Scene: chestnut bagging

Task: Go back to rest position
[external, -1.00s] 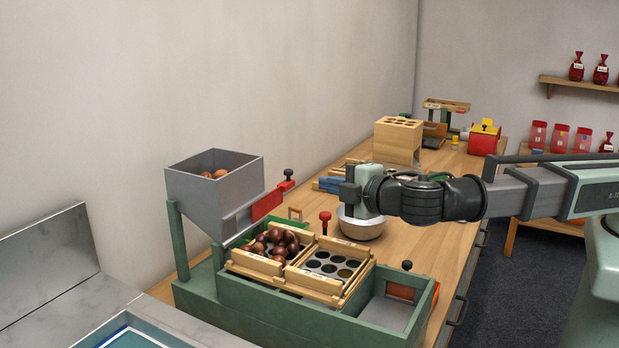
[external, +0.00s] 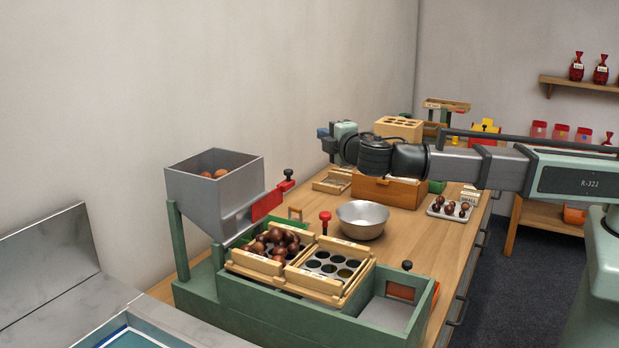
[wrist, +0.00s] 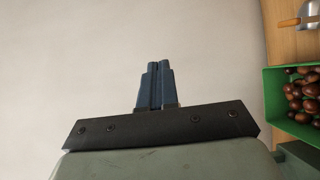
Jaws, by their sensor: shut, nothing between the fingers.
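My gripper (external: 322,132) is raised above the far part of the workbench in the external view, at the end of my stretched arm, and points left toward the wall. In the wrist view its two blue fingers (wrist: 155,85) are together with nothing between them, seen against the plain wall. The gripper touches nothing that I can see.
A metal bowl (external: 362,219) stands on the wooden bench. The green station with a grey hopper (external: 235,185) and chestnuts (external: 277,240) is in front. Behind are a wooden box (external: 388,192) and a tray of chestnuts (external: 436,212). A green bin (wrist: 273,95) shows in the wrist view.

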